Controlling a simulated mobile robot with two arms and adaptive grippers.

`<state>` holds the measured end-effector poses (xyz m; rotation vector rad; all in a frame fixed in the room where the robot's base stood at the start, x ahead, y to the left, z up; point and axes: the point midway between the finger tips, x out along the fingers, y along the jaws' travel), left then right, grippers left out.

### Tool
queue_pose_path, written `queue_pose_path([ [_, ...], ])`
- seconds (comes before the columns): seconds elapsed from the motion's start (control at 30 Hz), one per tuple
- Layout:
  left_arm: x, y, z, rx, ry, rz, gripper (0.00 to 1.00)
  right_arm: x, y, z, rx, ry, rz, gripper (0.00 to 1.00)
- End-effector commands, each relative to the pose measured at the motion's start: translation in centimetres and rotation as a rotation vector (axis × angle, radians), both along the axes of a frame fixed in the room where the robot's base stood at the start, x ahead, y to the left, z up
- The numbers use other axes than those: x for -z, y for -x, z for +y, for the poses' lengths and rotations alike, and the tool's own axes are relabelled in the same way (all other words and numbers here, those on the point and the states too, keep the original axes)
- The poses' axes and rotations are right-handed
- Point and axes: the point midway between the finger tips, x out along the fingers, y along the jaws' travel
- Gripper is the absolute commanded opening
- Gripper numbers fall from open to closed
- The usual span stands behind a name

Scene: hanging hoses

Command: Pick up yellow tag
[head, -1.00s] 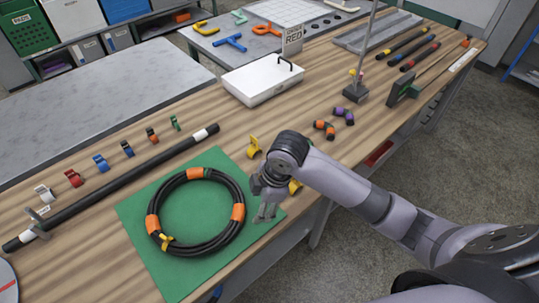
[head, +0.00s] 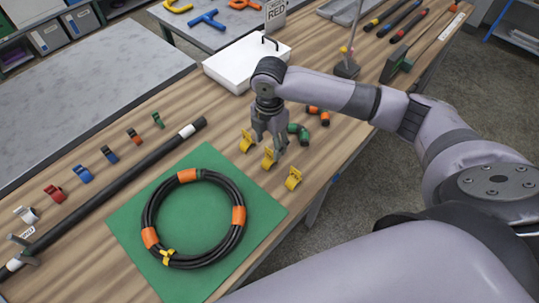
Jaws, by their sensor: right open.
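Three yellow tags stand in a slanting row on the wooden table beside the green mat: a far one (head: 246,141), a middle one (head: 269,158) and a near one (head: 293,179). A further yellow tag (head: 167,257) is on the coiled black hose (head: 150,205). My right gripper (head: 269,143) is open and points down just above and behind the middle tag. One finger comes close to the far tag; I cannot tell whether it touches. No tag is seen held. My left gripper is out of view.
The green mat (head: 130,222) lies under the coil. Green (head: 298,132) and orange (head: 318,114) fittings lie right of the gripper. A white case (head: 235,70) stands behind it. A long black hose (head: 110,188) and coloured clips lie left.

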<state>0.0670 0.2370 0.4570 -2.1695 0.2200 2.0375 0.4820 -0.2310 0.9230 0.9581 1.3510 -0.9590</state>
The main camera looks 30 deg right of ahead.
Motion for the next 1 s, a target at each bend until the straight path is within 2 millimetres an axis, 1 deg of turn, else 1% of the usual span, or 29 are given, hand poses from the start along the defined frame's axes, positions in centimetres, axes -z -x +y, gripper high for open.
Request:
queue_pose_path([
  [0.03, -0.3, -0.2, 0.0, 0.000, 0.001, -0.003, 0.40, 0.9, 0.1, 0.0, 0.000, 0.001, 0.003, 0.53],
  [0.13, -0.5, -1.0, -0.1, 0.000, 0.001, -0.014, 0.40, 2.3, 0.0, 0.0, 0.001, 0.000, 0.001, 0.53],
  [0.3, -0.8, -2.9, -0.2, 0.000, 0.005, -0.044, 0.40, 3.5, 0.0, 0.0, 0.000, 0.000, -0.001, 0.53],
  [0.37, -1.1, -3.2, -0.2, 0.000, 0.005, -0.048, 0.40, 3.9, 0.0, 0.0, 0.001, 0.000, 0.001, 0.53],
  [0.53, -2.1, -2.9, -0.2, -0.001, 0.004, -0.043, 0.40, 6.3, -0.2, -0.3, 0.002, 0.001, 0.003, 0.53],
  [0.6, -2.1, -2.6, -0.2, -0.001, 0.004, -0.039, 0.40, 7.4, -0.2, -0.2, 0.000, 0.000, 0.001, 0.53],
  [0.7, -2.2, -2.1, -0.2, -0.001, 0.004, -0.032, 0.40, 8.3, -0.2, -0.3, 0.000, 0.002, -0.001, 0.53],
  [0.8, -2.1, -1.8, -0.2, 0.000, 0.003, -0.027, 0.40, 8.6, -0.3, -0.3, 0.000, 0.000, -0.002, 0.53],
  [0.97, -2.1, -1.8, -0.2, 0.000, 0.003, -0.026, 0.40, 8.6, -0.3, -0.3, 0.000, 0.000, -0.002, 0.53],
  [1.0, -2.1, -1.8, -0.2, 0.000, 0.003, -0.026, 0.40, 8.6, -0.3, -0.3, 0.000, 0.000, -0.002, 0.51],
])
